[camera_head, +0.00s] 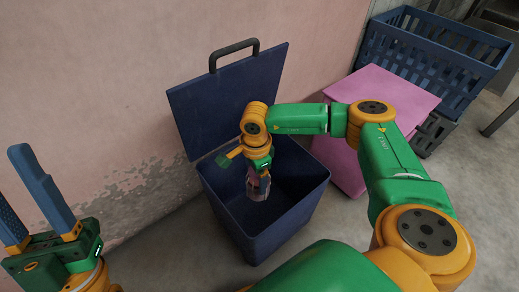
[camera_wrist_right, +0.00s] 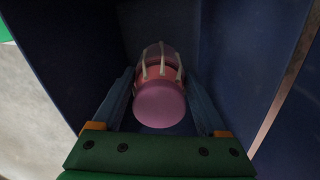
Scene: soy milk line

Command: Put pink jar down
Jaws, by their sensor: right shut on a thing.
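The pink jar (camera_wrist_right: 160,103) is between the fingers of my right gripper (camera_wrist_right: 160,100) in the right wrist view, its round pink end facing the camera. In the head view the right gripper (camera_head: 258,178) points down inside the open dark blue bin (camera_head: 247,232), shut on the jar (camera_head: 258,189), which hangs below the rim. Whether the jar touches the bin's floor cannot be told. My left gripper (camera_head: 42,200) is at the lower left of the head view, its two blue fingers apart and empty.
The bin's lid (camera_head: 225,100) with a black handle stands open against the pink wall (camera_head: 90,90). A pink box (camera_head: 385,95) stands right of the bin. A blue slatted crate (camera_head: 435,50) is behind it. Bare floor (camera_head: 450,180) lies at the right.

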